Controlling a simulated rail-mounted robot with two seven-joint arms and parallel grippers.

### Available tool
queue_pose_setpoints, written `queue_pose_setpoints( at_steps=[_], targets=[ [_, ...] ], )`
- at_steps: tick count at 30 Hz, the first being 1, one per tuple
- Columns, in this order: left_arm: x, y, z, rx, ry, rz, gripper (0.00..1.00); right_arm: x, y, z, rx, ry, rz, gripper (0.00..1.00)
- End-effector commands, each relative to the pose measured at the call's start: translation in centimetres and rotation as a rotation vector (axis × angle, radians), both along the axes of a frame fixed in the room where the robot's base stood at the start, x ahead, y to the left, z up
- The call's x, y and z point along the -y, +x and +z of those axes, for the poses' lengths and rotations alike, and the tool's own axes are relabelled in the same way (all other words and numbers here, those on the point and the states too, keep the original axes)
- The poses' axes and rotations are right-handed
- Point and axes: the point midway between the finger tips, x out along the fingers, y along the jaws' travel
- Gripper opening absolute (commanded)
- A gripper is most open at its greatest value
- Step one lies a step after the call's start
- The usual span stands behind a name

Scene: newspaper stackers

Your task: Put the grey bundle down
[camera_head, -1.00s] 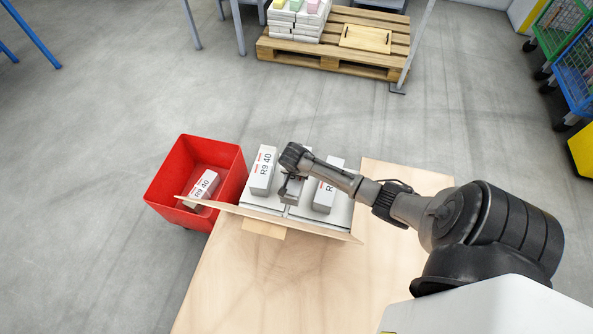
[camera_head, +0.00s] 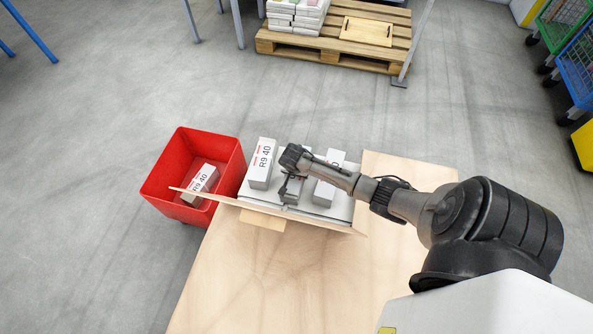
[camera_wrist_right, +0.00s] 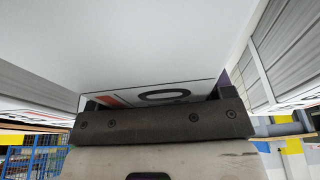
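The grey bundle (camera_head: 294,190) is low over the white stacks between two labelled bundles, partly hidden by my right gripper. I cannot tell whether its underside touches the stack. My right gripper (camera_head: 286,180) reaches down over it. In the right wrist view, the dark fingers (camera_wrist_right: 160,110) are at both sides of a white end face with a red mark and a black character (camera_wrist_right: 165,95), and they look closed on it. The left labelled bundle (camera_head: 262,164) and the right labelled bundle (camera_head: 326,190) stand upright. My left gripper is not in view.
A red bin (camera_head: 222,150) at the left holds another labelled bundle (camera_head: 203,181). A thin wooden board (camera_head: 325,225) stands along the near side of the stacks. The wooden table (camera_head: 270,285) is bare in front. A pallet (camera_head: 372,55) lies farther back.

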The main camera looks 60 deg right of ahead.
Motion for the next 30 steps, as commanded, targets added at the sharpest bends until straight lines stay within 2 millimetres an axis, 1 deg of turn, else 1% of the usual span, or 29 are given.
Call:
queue_pose_setpoints(
  at_steps=[1, 7, 13, 16, 20, 24, 30],
  targets=[
    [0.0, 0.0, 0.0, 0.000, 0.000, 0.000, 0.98, 0.0, 0.0, 0.0, 0.000, 0.000, 0.000, 0.79],
    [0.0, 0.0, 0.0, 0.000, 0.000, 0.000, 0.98, 0.0, 0.0, 0.0, 0.000, -0.001, 0.000, 0.98],
    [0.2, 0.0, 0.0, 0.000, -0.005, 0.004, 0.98, 0.0, 0.0, 0.1, 0.000, -0.001, 0.000, 0.98],
    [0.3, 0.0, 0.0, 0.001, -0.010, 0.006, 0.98, 0.0, 0.0, 0.4, 0.001, -0.002, 0.001, 0.98],
    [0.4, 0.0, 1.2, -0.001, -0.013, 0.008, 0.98, -0.4, -0.1, 2.1, 0.002, 0.000, 0.001, 0.98],
    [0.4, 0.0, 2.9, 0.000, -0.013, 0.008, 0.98, -1.1, -0.2, 4.7, 0.002, 0.000, 0.001, 0.98],
    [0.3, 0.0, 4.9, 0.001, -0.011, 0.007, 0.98, -2.0, -0.5, 8.2, 0.002, 0.000, 0.001, 0.98]
  ],
)
